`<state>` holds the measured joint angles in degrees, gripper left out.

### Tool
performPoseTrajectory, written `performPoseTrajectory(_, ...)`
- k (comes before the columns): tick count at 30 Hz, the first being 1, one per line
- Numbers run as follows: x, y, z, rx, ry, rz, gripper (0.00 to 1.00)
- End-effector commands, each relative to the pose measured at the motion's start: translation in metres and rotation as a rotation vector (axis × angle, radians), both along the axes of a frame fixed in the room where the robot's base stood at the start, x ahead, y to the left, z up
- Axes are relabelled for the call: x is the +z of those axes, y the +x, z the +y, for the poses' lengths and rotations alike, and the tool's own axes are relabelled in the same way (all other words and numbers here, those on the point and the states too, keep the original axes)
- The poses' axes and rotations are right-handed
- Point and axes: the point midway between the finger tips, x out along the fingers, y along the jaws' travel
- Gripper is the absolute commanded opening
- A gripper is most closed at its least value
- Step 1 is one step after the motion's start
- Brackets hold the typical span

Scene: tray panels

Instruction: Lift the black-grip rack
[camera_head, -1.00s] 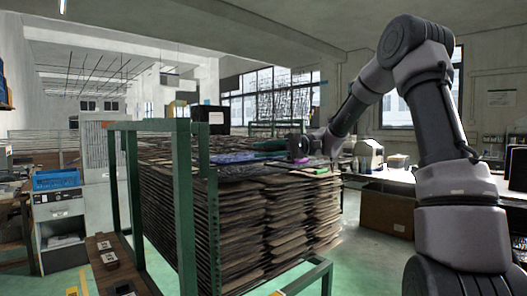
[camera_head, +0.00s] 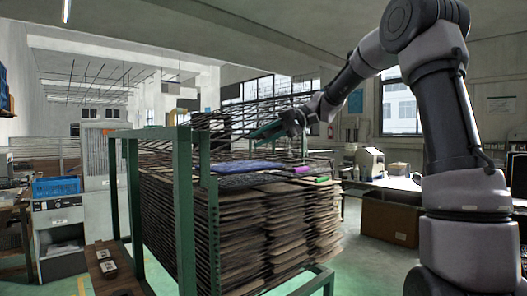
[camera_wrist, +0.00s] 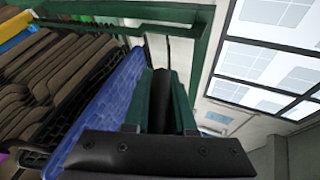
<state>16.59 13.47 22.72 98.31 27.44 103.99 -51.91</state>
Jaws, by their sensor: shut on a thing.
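The black-grip rack (camera_head: 235,118) is a dark wire lattice, tilted with one side raised above the stack in the head view. Its lower edge is near the stack behind the green posts, and I cannot tell whether it still touches there. My gripper (camera_head: 268,132) has green fingers and is at the raised rack. In the wrist view my gripper (camera_wrist: 160,88) is shut on a black part between its fingers, the rack's grip. The fingers hide most of that grip.
Below is a tall stack of brown panels (camera_head: 270,225) in a green frame (camera_head: 185,220). A blue sheet (camera_head: 250,167), a pink grip (camera_head: 301,169) and a green grip (camera_head: 322,180) lie on top. The blue sheet is close beside my fingers in the wrist view (camera_wrist: 108,95).

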Motion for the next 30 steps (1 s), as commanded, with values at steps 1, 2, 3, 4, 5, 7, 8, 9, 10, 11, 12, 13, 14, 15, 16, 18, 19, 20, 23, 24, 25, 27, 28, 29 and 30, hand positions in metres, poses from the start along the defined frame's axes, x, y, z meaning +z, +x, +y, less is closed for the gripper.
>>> performPoseTrajectory(1,0.01,-0.002,0.003,0.001,-0.039,-0.038,0.0)
performPoseTrajectory(2,0.015,-0.004,0.005,0.001,-0.061,-0.054,0.0)
performPoseTrajectory(3,0.02,-0.005,0.007,0.001,-0.092,-0.077,0.0)
performPoseTrajectory(4,0.025,-0.006,0.009,0.0,-0.115,-0.094,0.0)
performPoseTrajectory(5,0.029,-0.008,0.011,0.002,-0.138,-0.112,0.0)
performPoseTrajectory(7,0.039,-0.012,0.016,0.001,-0.19,-0.151,0.0)
performPoseTrajectory(8,0.043,-0.014,0.018,0.003,-0.213,-0.169,0.0)
performPoseTrajectory(9,0.048,-0.016,0.021,0.002,-0.243,-0.191,0.0)
performPoseTrajectory(10,0.051,-0.018,0.024,0.003,-0.266,-0.209,0.0)
performPoseTrajectory(11,0.055,-0.02,0.026,0.002,-0.289,-0.226,0.0)
performPoseTrajectory(12,0.06,-0.022,0.03,0.002,-0.318,-0.248,0.0)
performPoseTrajectory(13,0.063,-0.024,0.032,0.003,-0.34,-0.266,0.0)
performPoseTrajectory(14,0.067,-0.026,0.035,0.002,-0.363,-0.283,0.0)
performPoseTrajectory(15,0.071,-0.029,0.039,0.003,-0.393,-0.305,0.0)
performPoseTrajectory(16,0.074,-0.031,0.042,0.002,-0.416,-0.321,0.0)
performPoseTrajectory(18,0.081,-0.037,0.049,0.002,-0.467,-0.36,0.0)
performPoseTrajectory(19,0.083,-0.039,0.052,0.003,-0.489,-0.377,0.0)
performPoseTrajectory(20,0.086,-0.041,0.055,0.002,-0.51,-0.392,0.0)
performPoseTrajectory(23,0.093,-0.048,0.065,0.003,-0.576,-0.441,0.0)
performPoseTrajectory(24,0.095,-0.051,0.068,0.002,-0.601,-0.46,0.0)
performPoseTrajectory(25,0.097,-0.053,0.071,0.002,-0.619,-0.473,0.0)
performPoseTrajectory(27,0.1,-0.058,0.077,0.002,-0.658,-0.5,0.0)
performPoseTrajectory(28,0.101,-0.059,0.079,0.002,-0.673,-0.512,0.0)
performPoseTrajectory(29,0.102,-0.061,0.081,0.002,-0.688,-0.523,0.0)
performPoseTrajectory(30,0.103,-0.063,0.084,0.001,-0.706,-0.536,0.0)
